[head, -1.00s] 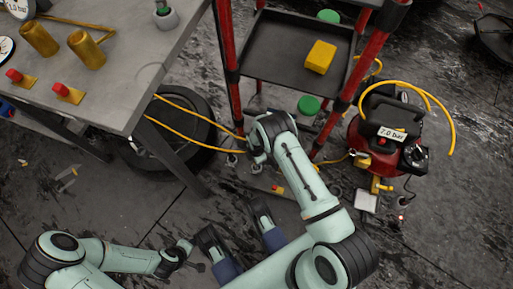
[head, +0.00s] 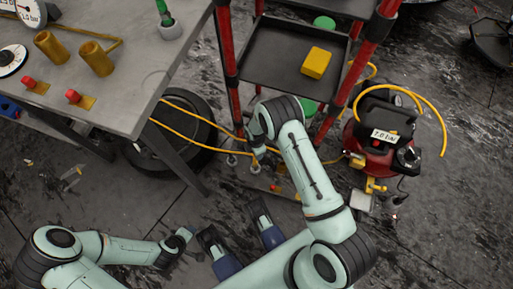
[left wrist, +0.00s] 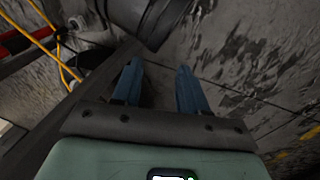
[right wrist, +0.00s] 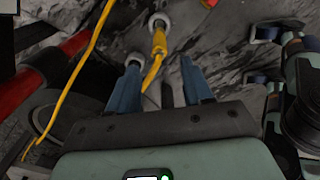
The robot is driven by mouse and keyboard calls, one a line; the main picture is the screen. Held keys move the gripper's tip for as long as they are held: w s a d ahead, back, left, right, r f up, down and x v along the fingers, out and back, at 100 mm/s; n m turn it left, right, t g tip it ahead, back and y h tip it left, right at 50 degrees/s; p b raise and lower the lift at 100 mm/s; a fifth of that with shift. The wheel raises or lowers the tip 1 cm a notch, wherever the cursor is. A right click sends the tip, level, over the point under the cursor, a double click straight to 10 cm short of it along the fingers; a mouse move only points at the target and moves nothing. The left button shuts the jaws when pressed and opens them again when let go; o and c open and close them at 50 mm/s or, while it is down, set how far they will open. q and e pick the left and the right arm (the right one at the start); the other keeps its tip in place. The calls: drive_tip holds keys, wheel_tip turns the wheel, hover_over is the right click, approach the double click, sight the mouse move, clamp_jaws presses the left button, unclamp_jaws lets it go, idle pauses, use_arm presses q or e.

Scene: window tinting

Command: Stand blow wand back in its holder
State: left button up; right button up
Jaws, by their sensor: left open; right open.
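On the bench's back edge, a grey cup-like holder (head: 170,29) has a slim green piece (head: 163,10) upright in it. I cannot tell if that piece is the blow wand. A thick yellow piece (right wrist: 159,40) with a thin yellow tail is ahead of my right gripper in the right wrist view, near metal rings. I cannot tell if it is the wand or part of the hose. My right gripper (right wrist: 161,76) is open and empty, low beside the cart. My left gripper (left wrist: 158,78) is open and empty above the floor.
The red-framed cart (head: 232,90) carries a yellow block (head: 316,62). A red compressor (head: 375,155) stands right of it. A yellow hose (head: 185,122) runs past a dark tyre (head: 150,158) under the bench (head: 130,75).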

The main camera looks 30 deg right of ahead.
wheel_tip(320, 180, up, 2)
drive_tip(key=shift+r, duration=0.1)
drive_tip(key=shift+s+m, duration=0.3)
use_arm(q)
drive_tip(key=shift+s+d+r, duration=0.25)
drive_tip(key=shift+s+r, duration=0.1)
drive_tip(key=shift+s, duration=0.2)
use_arm(e)
drive_tip(key=s+a+r+m+t+y, duration=0.1)
drive_tip(key=s+a+m, duration=0.2)
drive_tip(key=s+m, duration=0.6)
drive_tip(key=s+a+r+m+t+y, duration=0.1)
drive_tip(key=s+a+r+m, duration=0.1)
drive_tip(key=s+m, duration=0.6)
drive_tip(key=a+m, duration=0.1)
drive_tip(key=m, duration=0.3)
drive_tip(key=shift+s+a, duration=0.4)
